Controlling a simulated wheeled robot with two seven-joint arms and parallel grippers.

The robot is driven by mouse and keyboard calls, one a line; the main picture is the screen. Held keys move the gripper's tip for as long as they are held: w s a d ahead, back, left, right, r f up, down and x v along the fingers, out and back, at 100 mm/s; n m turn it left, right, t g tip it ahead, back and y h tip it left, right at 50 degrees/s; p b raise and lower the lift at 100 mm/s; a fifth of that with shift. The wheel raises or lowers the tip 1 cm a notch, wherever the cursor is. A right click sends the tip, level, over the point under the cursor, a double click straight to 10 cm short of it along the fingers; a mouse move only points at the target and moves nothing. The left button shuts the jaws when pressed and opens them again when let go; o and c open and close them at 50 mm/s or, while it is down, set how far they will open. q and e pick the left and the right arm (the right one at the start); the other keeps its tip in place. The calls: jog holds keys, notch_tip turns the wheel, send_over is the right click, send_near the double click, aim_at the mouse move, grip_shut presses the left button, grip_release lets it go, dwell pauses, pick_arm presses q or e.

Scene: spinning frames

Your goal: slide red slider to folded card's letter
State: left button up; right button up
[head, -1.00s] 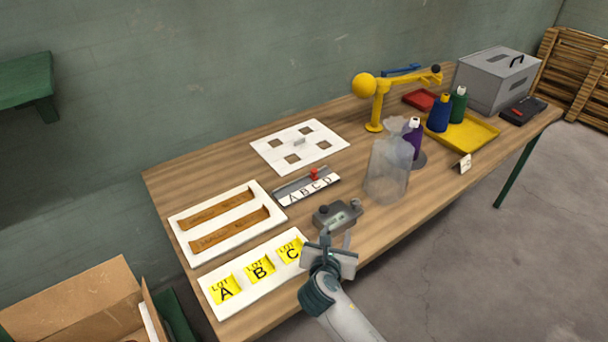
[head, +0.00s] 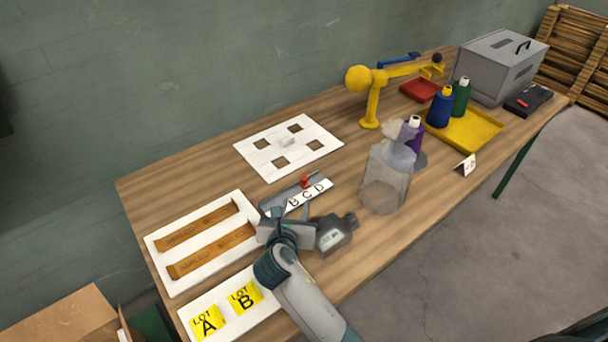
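The red slider (head: 304,181) sits on the grey rail behind the white letter strip (head: 322,184), near the letter C. B, C and D show on the strip; its left end is hidden by my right gripper. My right gripper (head: 285,211) is open and empty, in front of the strip's left end and apart from the slider. The small white folded card (head: 465,166) stands near the table's front edge at the right; its letter is too small to read. My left gripper is not in view.
A grey device (head: 334,234) lies just right of my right gripper. A translucent bag-like container (head: 384,183) stands right of the strip. A white panel with square holes (head: 263,162) lies behind it. A white tray (head: 158,245) and yellow lot cards (head: 243,297) are at left.

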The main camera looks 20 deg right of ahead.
jog(key=p, duration=0.2)
send_near(304, 178)
jog(key=x, duration=0.8)
jog(key=shift+f, duration=0.1)
dwell(0.4)
jog(key=shift+c, duration=0.2)
